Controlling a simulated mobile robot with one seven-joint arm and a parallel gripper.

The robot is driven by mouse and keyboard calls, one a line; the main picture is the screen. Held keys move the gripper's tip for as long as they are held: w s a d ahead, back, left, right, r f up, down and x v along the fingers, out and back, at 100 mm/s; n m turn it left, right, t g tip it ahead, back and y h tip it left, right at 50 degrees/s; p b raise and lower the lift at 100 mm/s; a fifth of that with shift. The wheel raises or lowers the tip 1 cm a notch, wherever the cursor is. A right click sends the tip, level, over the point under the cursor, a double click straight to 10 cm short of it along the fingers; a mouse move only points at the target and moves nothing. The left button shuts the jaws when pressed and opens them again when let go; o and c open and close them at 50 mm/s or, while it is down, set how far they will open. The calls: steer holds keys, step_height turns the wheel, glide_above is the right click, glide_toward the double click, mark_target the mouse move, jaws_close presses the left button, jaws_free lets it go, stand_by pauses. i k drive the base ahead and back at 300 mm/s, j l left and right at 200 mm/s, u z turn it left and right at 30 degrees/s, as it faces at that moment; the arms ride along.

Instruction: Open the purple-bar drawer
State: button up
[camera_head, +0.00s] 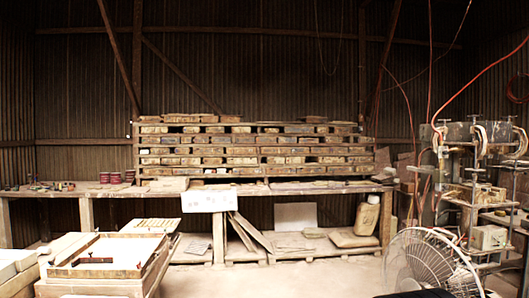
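I see no bar that is clearly purple and cannot make out the purple-bar drawer. At the lower left stands a low wooden unit with an open, shallow, pale-filled wooden frame (110,271) on top. A short dark reddish bar (93,260) lies across its pale inside; I cannot tell whether it is a handle. My gripper is not in view.
A long workbench (290,187) with stacked wooden slats (250,150) runs along the back wall. A white fan (433,262) stands at the lower right, before a metal machine (480,190). The floor (290,279) between looks clear.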

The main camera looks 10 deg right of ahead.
mark_target(333, 149)
steer(key=i, duration=2.6)
steer(key=i+z, duration=0.1)
steer(key=i, duration=2.45)
steer(key=i+z, duration=0.35)
steer(key=i, duration=0.15)
steer(key=i+j+z, duration=0.1)
steer(key=i+z, duration=0.25)
steer(key=i, duration=0.2)
steer(key=i+l+z, duration=0.1)
steer(key=i+z, duration=0.4)
steer(key=z, duration=0.2)
steer(key=i+z, duration=0.3)
steer(key=k+j, duration=0.05)
